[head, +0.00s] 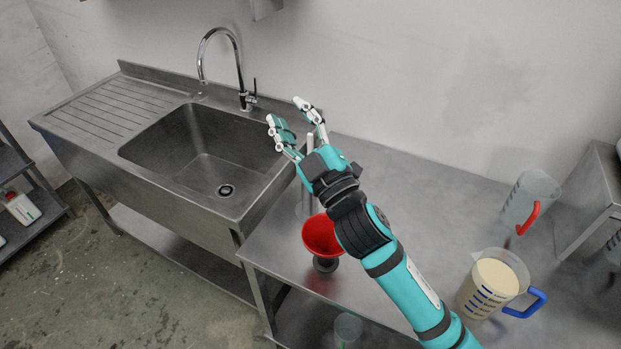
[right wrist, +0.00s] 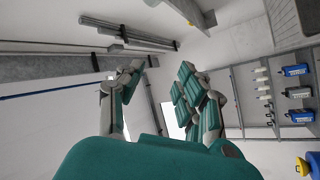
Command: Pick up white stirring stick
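A pale upright stick (head: 310,143), which looks like the white stirring stick, shows just beside my right gripper. Its lower part is hidden behind the hand, and a clear container (head: 304,207) shows faintly below. My right gripper (head: 287,112) is open and empty, with its fingers spread above the table near the sink's right edge. The stick is near the base of the fingers; I cannot tell if they touch. In the right wrist view the gripper (right wrist: 161,70) is also open, with nothing between the fingers. My left gripper is not in view.
A red funnel (head: 322,236) stands below my right forearm. A jug with cream liquid and blue handle (head: 492,284) and a clear jug with red handle (head: 528,197) stand at right. The sink (head: 205,160) with its tap (head: 240,75) is at left.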

